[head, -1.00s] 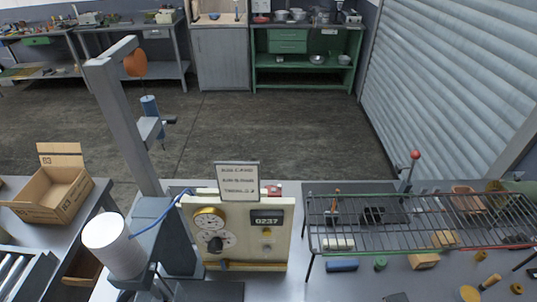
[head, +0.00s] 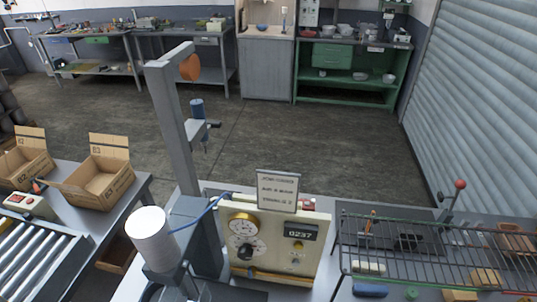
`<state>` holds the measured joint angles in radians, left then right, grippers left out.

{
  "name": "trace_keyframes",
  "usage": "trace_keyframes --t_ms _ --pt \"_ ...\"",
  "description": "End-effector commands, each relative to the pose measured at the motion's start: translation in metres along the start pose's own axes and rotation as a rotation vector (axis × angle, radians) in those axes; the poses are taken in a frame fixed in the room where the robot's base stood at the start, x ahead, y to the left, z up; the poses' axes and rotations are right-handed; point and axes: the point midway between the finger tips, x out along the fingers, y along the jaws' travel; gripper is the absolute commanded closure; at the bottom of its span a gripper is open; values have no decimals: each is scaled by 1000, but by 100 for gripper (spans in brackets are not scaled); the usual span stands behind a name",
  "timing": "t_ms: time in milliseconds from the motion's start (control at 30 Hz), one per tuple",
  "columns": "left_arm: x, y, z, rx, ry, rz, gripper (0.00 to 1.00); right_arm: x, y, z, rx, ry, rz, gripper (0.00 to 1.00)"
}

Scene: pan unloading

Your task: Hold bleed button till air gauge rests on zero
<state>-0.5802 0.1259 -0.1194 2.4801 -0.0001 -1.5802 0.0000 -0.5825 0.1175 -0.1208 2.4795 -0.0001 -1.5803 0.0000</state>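A cream control panel (head: 270,268) stands on the bench at bottom centre in the head view. It carries a brass-rimmed round gauge (head: 243,223), a dial with a black knob (head: 245,251) below it, and a counter (head: 300,232) reading 0237. A small yellowish button (head: 298,246) sits under the counter, and a red part (head: 308,205) shows at the panel's top right. Which of these is the bleed button cannot be told. The gauge needle is too small to read. Neither of my grippers can be made out in this view.
A grey post (head: 176,130) on a blue-grey stand with a white cylinder (head: 151,236) rises left of the panel. A sign (head: 277,190) stands above the panel. A wire rack (head: 440,250) is to the right. Cardboard boxes (head: 99,182) and a roller conveyor (head: 35,250) are left.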

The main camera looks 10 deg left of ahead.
Motion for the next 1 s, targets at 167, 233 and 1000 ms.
trace_keyframes --t_ms 167,233,1000 --pt "0 0 0 0 0 1 54 0 0 -1 1 2 0 75" --pt "0 0 0 -1 0 1 62 0 0 -1 1 2 0 75" --pt "0 3 0 -9 1 8 100 0 1 -1 -1 3 3 75"
